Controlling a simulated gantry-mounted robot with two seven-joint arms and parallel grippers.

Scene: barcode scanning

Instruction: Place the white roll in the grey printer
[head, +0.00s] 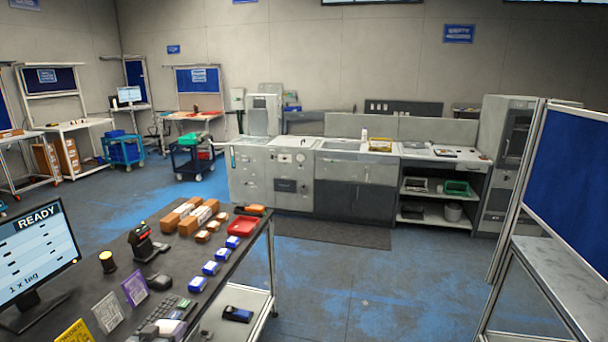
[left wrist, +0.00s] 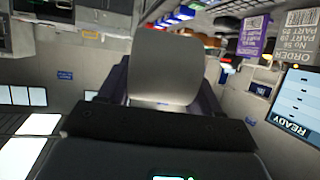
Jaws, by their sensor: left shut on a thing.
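My left gripper (left wrist: 163,92) shows in the left wrist view, with a dark finger on each side of a pale, smooth, rounded piece, which I take to be the white roll (left wrist: 165,66). The gripper is shut on it and holds it up in the air. In the head view, a small grey, white and purple shape (head: 168,327) is at the bottom edge by the keyboard; I cannot tell what it is. I cannot pick out the grey printer with certainty in either view. My right gripper is not in view.
A dark bench (head: 190,262) carries a monitor (head: 35,255) reading READY, a black scanner on a stand (head: 145,243), a keyboard (head: 172,308), blue-and-white boxes (head: 221,254), brown cartons (head: 188,224) and a red tray (head: 243,226). A blue-and-black handheld (head: 238,314) lies near the front.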

